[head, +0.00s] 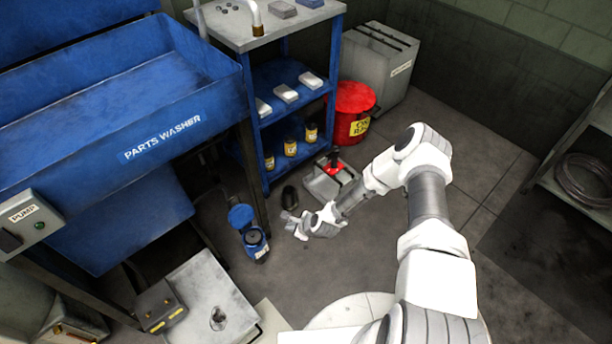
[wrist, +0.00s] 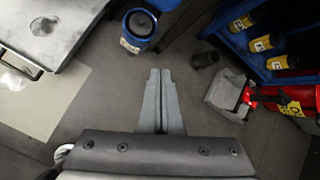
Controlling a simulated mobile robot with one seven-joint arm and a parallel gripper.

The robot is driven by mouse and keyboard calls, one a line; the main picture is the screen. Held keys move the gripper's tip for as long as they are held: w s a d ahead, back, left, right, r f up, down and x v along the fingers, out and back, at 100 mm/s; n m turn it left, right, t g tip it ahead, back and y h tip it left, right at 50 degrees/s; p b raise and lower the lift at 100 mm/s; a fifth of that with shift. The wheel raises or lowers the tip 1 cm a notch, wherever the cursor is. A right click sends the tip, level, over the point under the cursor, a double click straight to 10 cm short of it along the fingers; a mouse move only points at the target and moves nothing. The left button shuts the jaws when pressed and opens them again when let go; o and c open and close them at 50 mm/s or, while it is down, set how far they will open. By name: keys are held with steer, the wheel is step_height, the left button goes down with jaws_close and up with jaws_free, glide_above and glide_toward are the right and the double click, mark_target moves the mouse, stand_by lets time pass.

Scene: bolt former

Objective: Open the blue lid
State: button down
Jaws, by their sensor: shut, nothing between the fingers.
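A small blue canister (head: 256,246) with a pale label stands on the floor beside the parts washer. Its round blue lid (head: 240,215) is swung up and back behind the canister's dark round top. In the wrist view the canister (wrist: 132,43) is at the top, with its grey top facing up, and part of the lid (wrist: 166,4) shows at the upper edge. My gripper (head: 287,217) is shut and empty, to the right of the canister and apart from it. In the wrist view its fingers (wrist: 160,72) lie together, below and right of the canister.
The blue parts washer (head: 90,100) stands left, with a metal tray (head: 215,290) below it. A blue shelf (head: 290,75) stands behind. A dark cylinder (head: 290,197), a grey box (head: 325,180) and a red can (head: 352,110) are nearby.

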steer(key=w+d+r+n+p, duration=0.1)
steer(key=w+d+r+n, duration=0.1)
steer(key=r, duration=0.7)
steer(key=w+d+r+n+g+h+p, duration=0.1)
steer(key=r+n, duration=0.4)
steer(key=r, duration=0.5)
steer(key=shift+w+d+p, duration=0.7)
steer(key=shift+w+d, duration=0.25)
steer(key=shift+d, duration=0.3)
steer(key=s+d+r+n+h, duration=0.1)
steer(key=s+d+r+n, duration=0.15)
steer(key=r, duration=0.65)
steer(key=s+d+r+n+h, duration=0.1)
steer(key=d+r+n, duration=0.15)
steer(key=r, duration=0.65)
steer(key=s+d+r+n+h, duration=0.1)
steer(key=d+r+n, duration=0.15)
steer(key=r, duration=0.65)
steer(key=s+d+r+n+t+h+p, duration=0.1)
steer(key=s+r+n, duration=0.3)
steer(key=s+r, duration=0.65)
steer(key=s+r+n, duration=0.4)
steer(key=s+r, duration=0.4)
steer(key=s, duration=0.6)
step_height(320, 180, up, 12)
steer(key=p, duration=1.2)
